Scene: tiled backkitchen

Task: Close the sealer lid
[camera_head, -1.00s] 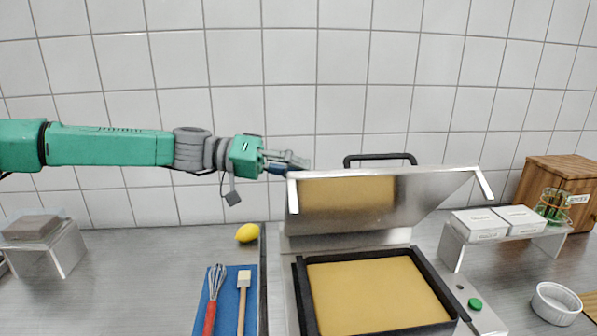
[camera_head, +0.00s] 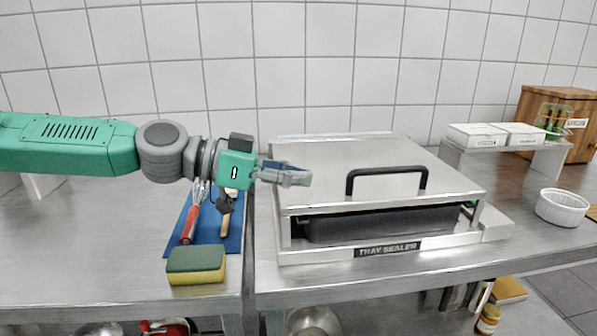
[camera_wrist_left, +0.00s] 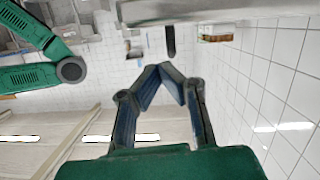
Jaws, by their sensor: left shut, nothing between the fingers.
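The tray sealer's metal lid (camera_head: 350,165) is swung down low over its base (camera_head: 455,242). A gap with dark inner parts still shows between the lid's front edge and the base. The lid's black handle (camera_head: 387,180) stands near its front edge. My left gripper (camera_head: 305,178) is shut and empty, at the lid's left side near the front corner; I cannot tell whether it touches. Its closed fingers (camera_wrist_left: 163,68) also show in the left wrist view. My right gripper is in no view.
Left of the sealer lie a blue mat (camera_head: 232,228) with a whisk (camera_head: 190,220) and brush, and a sponge (camera_head: 196,266). Right are a metal riser with white boxes (camera_head: 478,136), a white ramekin (camera_head: 562,206) and a wooden box (camera_head: 575,103).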

